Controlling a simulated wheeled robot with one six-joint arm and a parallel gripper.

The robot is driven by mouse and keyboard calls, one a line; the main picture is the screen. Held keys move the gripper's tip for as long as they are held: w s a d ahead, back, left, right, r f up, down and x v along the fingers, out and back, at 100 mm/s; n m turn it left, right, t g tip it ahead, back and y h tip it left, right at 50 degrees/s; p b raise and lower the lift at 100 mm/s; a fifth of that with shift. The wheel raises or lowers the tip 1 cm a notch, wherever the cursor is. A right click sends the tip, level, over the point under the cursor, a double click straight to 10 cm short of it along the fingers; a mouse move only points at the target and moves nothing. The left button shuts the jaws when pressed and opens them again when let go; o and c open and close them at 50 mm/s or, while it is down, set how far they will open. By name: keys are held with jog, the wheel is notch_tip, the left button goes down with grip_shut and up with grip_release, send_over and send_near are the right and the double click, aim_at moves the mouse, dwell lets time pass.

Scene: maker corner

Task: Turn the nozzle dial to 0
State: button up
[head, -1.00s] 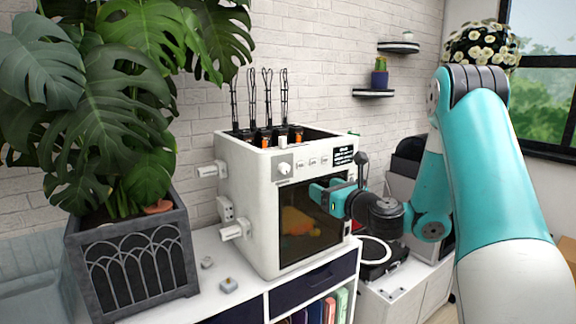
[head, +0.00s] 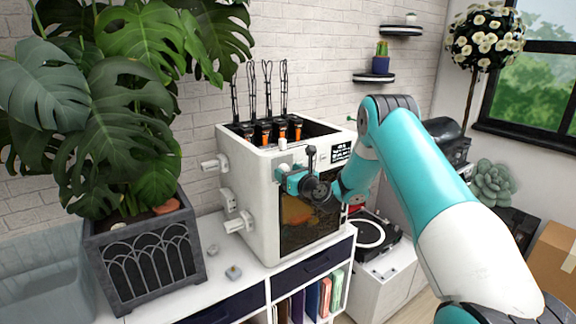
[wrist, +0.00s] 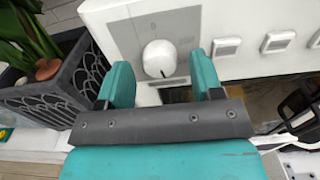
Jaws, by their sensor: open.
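The nozzle dial (wrist: 158,58) is a round white knob on a grey plate on the printer's front, seen in the wrist view. A dark mark on it points down, toward my gripper's base. A small 0 is printed on the plate above the knob. My gripper (wrist: 160,72) is open, its teal fingers on either side of the knob in the picture. I see gaps on both sides and cannot tell the depth between fingertips and plate. In the head view my gripper (head: 282,174) is at the upper left of the printer front (head: 267,215) and hides the dial.
White buttons (wrist: 227,47) sit to the right of the dial. A small dark screen (head: 341,151) is at the printer's upper right. A plant in a dark grey planter (head: 150,262) stands left of the printer. A turntable (head: 372,234) is at its right.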

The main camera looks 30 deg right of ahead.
jog(key=shift+w, duration=0.3)
jog(key=c, duration=0.9)
